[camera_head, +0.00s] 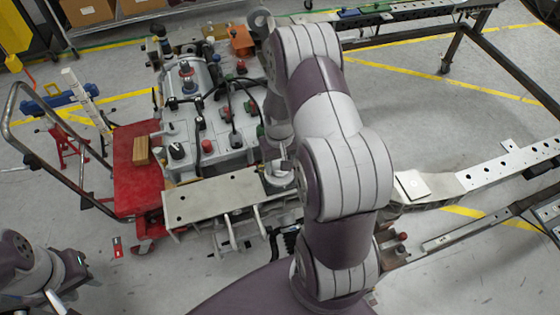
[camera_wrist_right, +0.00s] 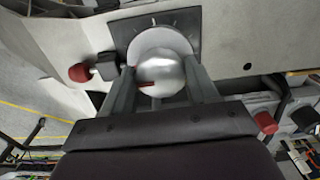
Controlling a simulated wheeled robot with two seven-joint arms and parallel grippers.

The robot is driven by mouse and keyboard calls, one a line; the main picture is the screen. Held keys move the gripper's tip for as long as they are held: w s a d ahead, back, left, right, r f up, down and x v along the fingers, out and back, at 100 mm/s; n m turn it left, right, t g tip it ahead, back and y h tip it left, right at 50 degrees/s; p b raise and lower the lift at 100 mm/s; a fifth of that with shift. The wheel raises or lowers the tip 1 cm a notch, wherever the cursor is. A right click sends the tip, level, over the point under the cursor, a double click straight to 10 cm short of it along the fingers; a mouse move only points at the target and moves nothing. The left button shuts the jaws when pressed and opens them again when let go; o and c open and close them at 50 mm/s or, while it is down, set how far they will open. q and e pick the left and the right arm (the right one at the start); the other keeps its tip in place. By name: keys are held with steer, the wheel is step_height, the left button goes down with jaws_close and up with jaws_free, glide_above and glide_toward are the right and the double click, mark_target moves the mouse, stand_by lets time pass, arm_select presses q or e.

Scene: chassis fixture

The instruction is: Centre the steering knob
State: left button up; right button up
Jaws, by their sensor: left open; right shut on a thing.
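The steering knob (camera_wrist_right: 168,68) is a shiny silver ball in the right wrist view, with a short red mark (camera_wrist_right: 147,84) on its lower left. Behind it is a dark plate with pale tick marks (camera_wrist_right: 178,19). My right gripper (camera_wrist_right: 161,82) is shut on the knob, one finger on each side. In the head view my right gripper (camera_head: 279,172) is small and partly covered by my right arm, and I cannot make out the knob there. My left gripper (camera_head: 58,300) is open and empty at the lower left, away from the fixture.
A red knob (camera_wrist_right: 80,72) sticks out left of the steering knob, and another red knob (camera_wrist_right: 265,122) is at the right. The chassis fixture (camera_head: 215,197) has several knobs and hoses. A red cart (camera_head: 138,185) carries a wooden block (camera_head: 141,151). Floor at left is partly clear.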

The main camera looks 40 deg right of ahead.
steer(key=m, duration=0.4)
steer(key=shift+w+m, duration=0.1)
steer(key=shift+m, duration=0.2)
steer(key=m, duration=0.4)
steer(key=shift+m+p, duration=0.3)
steer(key=shift+p, duration=0.1)
steer(key=m, duration=0.4)
steer(key=shift+m, duration=2.4)
steer(key=o, duration=1.1)
steer(key=shift+c, duration=0.2)
steer(key=shift+d, duration=0.15)
